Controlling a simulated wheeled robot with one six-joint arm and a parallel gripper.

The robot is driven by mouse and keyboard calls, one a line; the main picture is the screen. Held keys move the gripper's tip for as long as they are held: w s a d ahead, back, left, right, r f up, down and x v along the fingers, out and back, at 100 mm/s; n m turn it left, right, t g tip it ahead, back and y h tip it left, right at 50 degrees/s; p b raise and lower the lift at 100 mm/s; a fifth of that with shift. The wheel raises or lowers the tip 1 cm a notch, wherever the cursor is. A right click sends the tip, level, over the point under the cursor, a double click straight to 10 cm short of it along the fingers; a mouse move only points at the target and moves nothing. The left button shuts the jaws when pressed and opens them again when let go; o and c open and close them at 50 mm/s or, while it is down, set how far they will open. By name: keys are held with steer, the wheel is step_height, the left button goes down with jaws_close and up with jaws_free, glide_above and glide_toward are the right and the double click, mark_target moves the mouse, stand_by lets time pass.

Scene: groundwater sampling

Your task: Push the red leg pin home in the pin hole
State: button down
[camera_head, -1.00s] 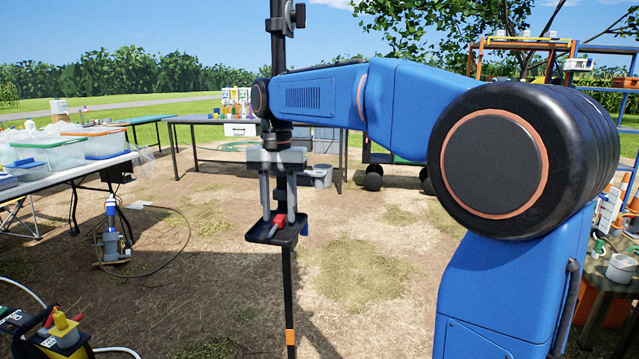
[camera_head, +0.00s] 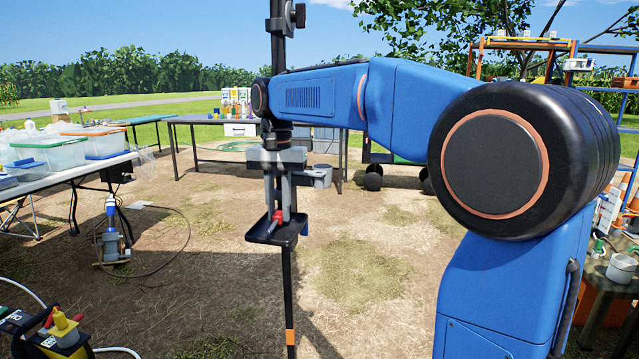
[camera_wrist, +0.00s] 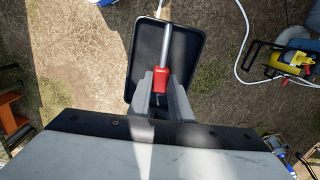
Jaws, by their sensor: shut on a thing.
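My gripper (camera_head: 278,212) points down over a small black tray (camera_head: 258,238) on a dark upright pole (camera_head: 287,275). Its grey fingers are shut on the red handle of the red leg pin (camera_head: 278,217). In the wrist view the red leg pin (camera_wrist: 160,80) sits between the fingertips (camera_wrist: 161,92). A bright metal shaft (camera_wrist: 166,45) extends from the red handle along the black tray (camera_wrist: 148,40) toward its far edge. I cannot make out the pin hole, or whether the pin is in any hole.
Left stands a table with clear bins (camera_head: 50,152), with a blue-topped pump (camera_head: 111,235) on the ground nearby. A yellow-and-black device (camera_head: 65,328) is at lower left. A cluttered workbench (camera_head: 618,270) is at right. The ground around the pole is mostly clear.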

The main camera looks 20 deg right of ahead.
mark_target(279, 213)
steer(key=shift+r, duration=3)
